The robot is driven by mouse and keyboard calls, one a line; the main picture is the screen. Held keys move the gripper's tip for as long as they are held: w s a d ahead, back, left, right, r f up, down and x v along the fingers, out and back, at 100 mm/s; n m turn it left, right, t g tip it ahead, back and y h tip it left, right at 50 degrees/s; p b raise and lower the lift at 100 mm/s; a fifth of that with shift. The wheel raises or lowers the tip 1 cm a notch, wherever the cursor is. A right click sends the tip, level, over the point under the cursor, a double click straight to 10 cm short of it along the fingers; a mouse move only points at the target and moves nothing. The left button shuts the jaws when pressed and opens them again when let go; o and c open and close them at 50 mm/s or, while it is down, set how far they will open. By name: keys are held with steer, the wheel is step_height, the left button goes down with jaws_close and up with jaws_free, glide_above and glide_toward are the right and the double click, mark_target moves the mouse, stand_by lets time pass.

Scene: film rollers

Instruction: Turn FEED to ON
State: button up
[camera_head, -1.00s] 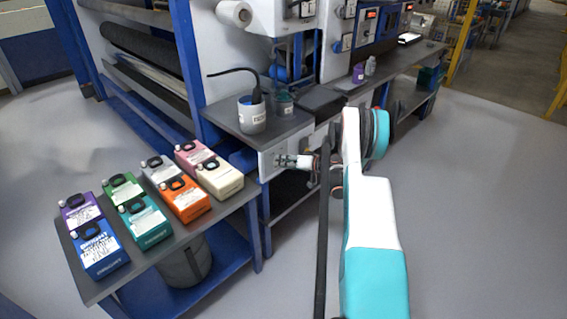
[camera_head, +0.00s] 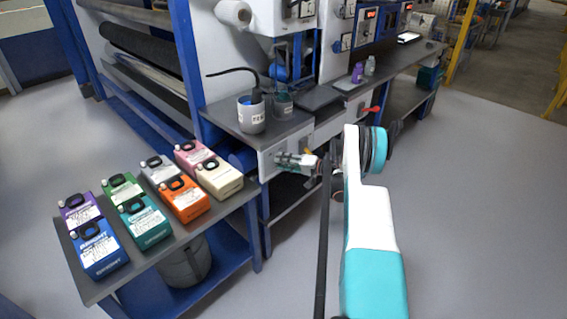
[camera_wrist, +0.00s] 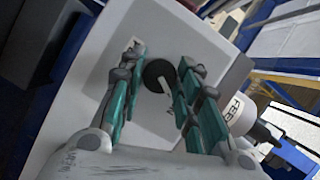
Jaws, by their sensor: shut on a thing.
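A round black knob (camera_wrist: 152,76) with a white pointer line sits on a white panel in the wrist view. The fingers of my gripper (camera_wrist: 162,60) lie on either side of the knob, shut on it. In the head view my gripper (camera_head: 283,159) reaches the front of the white panel (camera_head: 267,167) below the bench top. The knob is hidden there by the fingers.
A grey pot (camera_head: 251,118) with a black cable and a second jar (camera_head: 283,106) stand on the bench above the panel. A red handle (camera_head: 370,110) sticks out farther right. Several coloured boxes stand on a low blue-framed table (camera_head: 235,207). The floor at right is clear.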

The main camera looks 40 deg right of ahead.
steer(key=o, duration=1.1)
steer(key=shift+c, duration=0.2)
steer(key=v, duration=1.2)
